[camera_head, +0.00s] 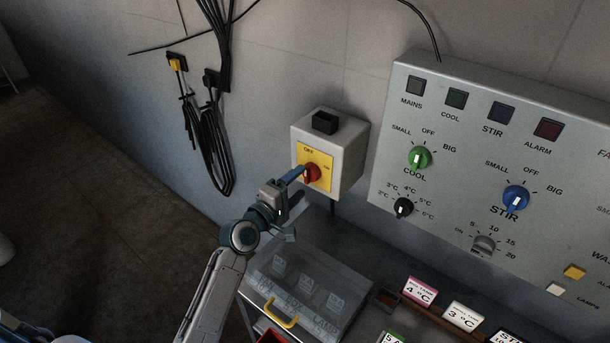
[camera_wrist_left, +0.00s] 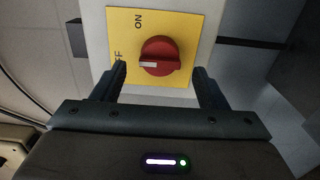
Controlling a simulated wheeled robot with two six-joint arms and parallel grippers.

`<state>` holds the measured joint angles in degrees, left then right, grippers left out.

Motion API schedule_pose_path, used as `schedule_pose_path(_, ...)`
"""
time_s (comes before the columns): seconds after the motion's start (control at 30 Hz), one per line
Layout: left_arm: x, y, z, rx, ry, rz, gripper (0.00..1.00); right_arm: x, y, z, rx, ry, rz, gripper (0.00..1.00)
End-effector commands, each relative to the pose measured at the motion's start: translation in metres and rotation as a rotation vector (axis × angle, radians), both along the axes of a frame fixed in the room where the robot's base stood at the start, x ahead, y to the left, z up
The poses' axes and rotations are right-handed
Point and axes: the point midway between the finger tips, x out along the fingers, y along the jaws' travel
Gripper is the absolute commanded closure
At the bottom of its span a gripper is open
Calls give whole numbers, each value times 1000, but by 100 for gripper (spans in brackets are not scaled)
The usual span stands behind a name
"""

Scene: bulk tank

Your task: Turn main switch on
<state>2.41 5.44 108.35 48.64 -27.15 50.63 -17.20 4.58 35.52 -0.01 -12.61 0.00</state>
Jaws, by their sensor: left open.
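The main switch is a red knob (camera_head: 311,174) on a yellow plate (camera_head: 325,158), on the front of a grey wall box (camera_head: 347,152). The plate reads OFF at the top and ON at the right. In the left wrist view the red knob (camera_wrist_left: 160,56) has a white mark on its OFF side. My left gripper (camera_head: 301,183) is open, close in front of the knob. In the left wrist view, its fingers (camera_wrist_left: 160,82) stand either side of the knob's lower edge with gaps; contact is not visible. My right gripper is not in view.
A large control panel (camera_head: 480,100) with green, blue and black knobs is right of the switch box. Below is a clear-lidded case (camera_head: 308,280) with a yellow handle (camera_head: 282,314). Temperature cards (camera_head: 420,291) stand at the lower right. Black cables (camera_head: 212,150) hang at the left.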

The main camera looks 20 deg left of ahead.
Motion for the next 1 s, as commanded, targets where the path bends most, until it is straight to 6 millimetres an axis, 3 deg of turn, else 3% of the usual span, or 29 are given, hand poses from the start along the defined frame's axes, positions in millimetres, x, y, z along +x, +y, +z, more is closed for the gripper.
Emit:
schedule_pose_path(0.23,30,-11,1,-1,0,-1,33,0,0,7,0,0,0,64)
schedule_pose_path(0.6,34,-13,0,2,0,-1,33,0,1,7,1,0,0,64)
schedule_pose_path(0.83,34,-13,0,2,0,-1,77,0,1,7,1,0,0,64)
schedule_pose_path(1.0,34,-13,-1,7,-1,-1,77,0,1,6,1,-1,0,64)
